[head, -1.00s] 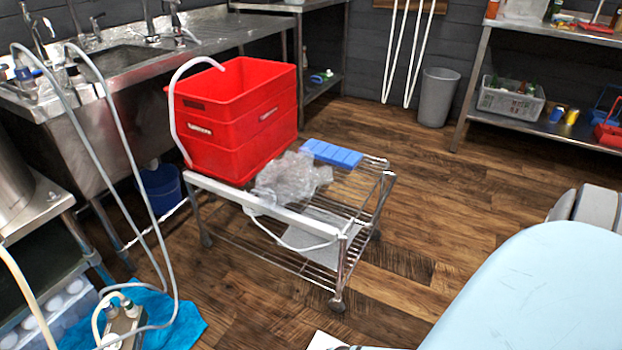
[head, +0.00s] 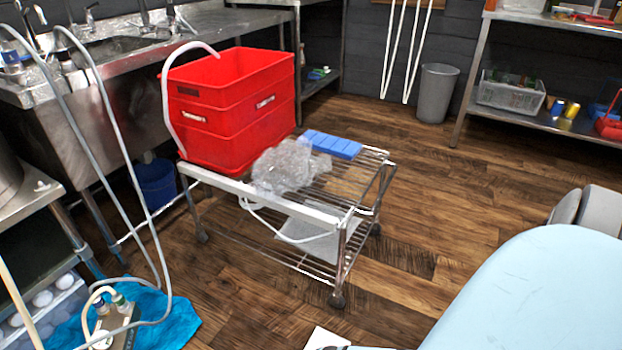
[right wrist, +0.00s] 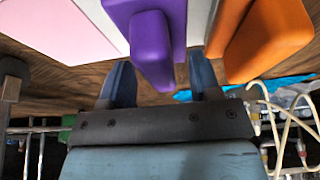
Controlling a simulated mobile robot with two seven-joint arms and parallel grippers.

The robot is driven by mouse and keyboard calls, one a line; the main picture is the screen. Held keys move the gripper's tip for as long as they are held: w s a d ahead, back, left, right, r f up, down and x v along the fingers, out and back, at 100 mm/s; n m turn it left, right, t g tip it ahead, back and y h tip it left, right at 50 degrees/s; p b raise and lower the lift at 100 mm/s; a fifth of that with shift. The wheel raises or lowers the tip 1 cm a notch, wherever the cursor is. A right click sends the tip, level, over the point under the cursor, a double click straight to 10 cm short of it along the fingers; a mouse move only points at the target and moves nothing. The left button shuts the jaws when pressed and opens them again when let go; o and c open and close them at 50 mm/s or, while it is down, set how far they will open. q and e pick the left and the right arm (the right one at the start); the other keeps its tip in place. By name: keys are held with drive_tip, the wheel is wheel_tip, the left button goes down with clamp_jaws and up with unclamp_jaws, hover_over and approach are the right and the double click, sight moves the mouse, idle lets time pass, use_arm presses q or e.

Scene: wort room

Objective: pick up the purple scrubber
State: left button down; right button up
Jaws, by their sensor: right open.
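The purple scrubber (right wrist: 151,48) is in the right wrist view, top centre, as a rounded purple block joined to a wider purple part that runs out of the top edge. My right gripper (right wrist: 162,80) is open, its two dark fingers pointing up in the picture. The purple block's lower end appears between the fingers, nearer the left one; I cannot tell whether it touches them. Neither the scrubber nor my right gripper can be made out in the head view. My left gripper is in neither view.
An orange block (right wrist: 268,40) is right of the scrubber and a pink one (right wrist: 60,28) left of it. In the head view, a wire cart (head: 350,215) bears a red crate (head: 232,115), clear plastic wrap (head: 285,168) and a blue block (head: 332,144). Wooden floor is free right of it.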

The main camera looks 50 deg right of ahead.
drive_tip(key=shift+f, duration=0.25)
idle(0.3)
drive_tip(key=c, duration=1.1)
